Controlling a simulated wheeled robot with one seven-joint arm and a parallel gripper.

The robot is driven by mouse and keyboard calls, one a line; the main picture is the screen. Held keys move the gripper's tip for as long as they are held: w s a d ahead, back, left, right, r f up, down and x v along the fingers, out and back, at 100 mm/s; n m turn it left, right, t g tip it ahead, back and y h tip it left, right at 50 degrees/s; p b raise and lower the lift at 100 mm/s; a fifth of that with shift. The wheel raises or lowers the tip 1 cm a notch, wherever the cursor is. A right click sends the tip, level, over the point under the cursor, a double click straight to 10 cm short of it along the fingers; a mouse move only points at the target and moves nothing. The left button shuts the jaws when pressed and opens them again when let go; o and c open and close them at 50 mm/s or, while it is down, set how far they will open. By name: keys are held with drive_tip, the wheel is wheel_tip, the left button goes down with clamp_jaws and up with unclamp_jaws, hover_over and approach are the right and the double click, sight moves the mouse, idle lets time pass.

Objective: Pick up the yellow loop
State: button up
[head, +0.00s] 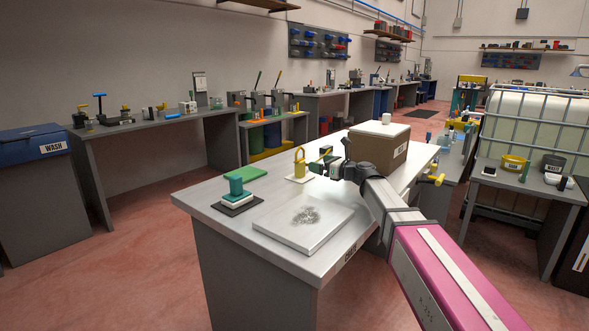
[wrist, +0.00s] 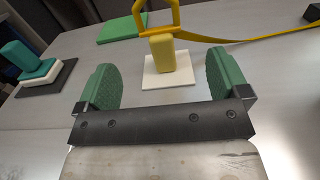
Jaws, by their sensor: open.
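The yellow loop (head: 300,158) stands upright on a small white plate (head: 299,179) on the grey workbench. In the wrist view the loop (wrist: 142,20) rises from a thick yellow block (wrist: 161,53) on the white plate (wrist: 168,76). A yellow strap (wrist: 262,39) runs off to the right beside it; whether it joins the loop is unclear. My gripper (head: 318,168) is just right of the loop in the head view. In the wrist view its green-padded fingers (wrist: 163,82) are open and empty, with the block beyond them, between them in the picture. The loop's top is cut off there.
A green pad (head: 246,174), a teal-handled block (head: 236,187) on a dark mat and a metal plate (head: 303,223) with grey shavings lie on the bench. A brown box (head: 374,150) stands behind my gripper. Bare bench shows around the white plate.

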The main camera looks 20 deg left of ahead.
sight(301, 160)
drive_tip(key=x, duration=0.4)
drive_tip(key=shift+w, duration=0.1)
drive_tip(key=shift+f+x, duration=0.15)
drive_tip(key=shift+x, duration=1.35)
drive_tip(key=shift+f+x, duration=0.15)
drive_tip(key=shift+x, duration=1.35)
drive_tip(key=c, duration=1.1)
